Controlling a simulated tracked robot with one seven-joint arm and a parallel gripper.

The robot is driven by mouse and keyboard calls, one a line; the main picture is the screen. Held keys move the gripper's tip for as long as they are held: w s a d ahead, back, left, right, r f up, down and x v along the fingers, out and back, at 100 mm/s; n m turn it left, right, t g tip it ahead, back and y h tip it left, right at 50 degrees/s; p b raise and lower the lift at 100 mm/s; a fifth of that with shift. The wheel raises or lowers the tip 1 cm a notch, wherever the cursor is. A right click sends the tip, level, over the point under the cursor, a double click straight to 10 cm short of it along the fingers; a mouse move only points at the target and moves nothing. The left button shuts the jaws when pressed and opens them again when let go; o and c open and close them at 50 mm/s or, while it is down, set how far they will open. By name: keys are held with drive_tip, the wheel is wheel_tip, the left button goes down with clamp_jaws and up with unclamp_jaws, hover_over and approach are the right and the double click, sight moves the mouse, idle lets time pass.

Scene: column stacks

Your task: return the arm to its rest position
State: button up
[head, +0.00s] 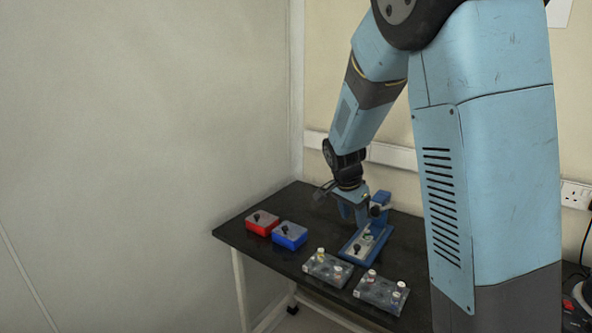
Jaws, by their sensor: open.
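My arm reaches down from the upper right over a black table (305,265). My gripper (352,212) is open above the table, just left of the upright of a blue stand (380,212) and over its base. The gripper is small in the picture, and I cannot tell whether it touches the stand. A pale insert with small pieces (363,246) lies on the stand's base; nothing clearly shows between the fingers.
A red box (262,228) and a blue box (289,241) stand at the table's left. Two grey racks with white-capped pieces, one nearer the middle (327,272) and one farther right (381,295), stand in front. Walls rise behind and left. A socket (576,194) is at right.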

drive_tip(key=s+d+r+n+t+y, duration=0.1)
drive_tip(key=s+r+n, duration=0.4)
drive_tip(key=s, duration=0.8)
drive_tip(key=s+d+r+n+t+y, duration=0.1)
drive_tip(key=s+r+n, duration=0.5)
drive_tip(key=s+r, duration=0.6)
drive_tip(key=shift+s+d+t+y, duration=0.3)
drive_tip(key=shift+s+d+t, duration=0.6)
drive_tip(key=shift+d, duration=0.25)
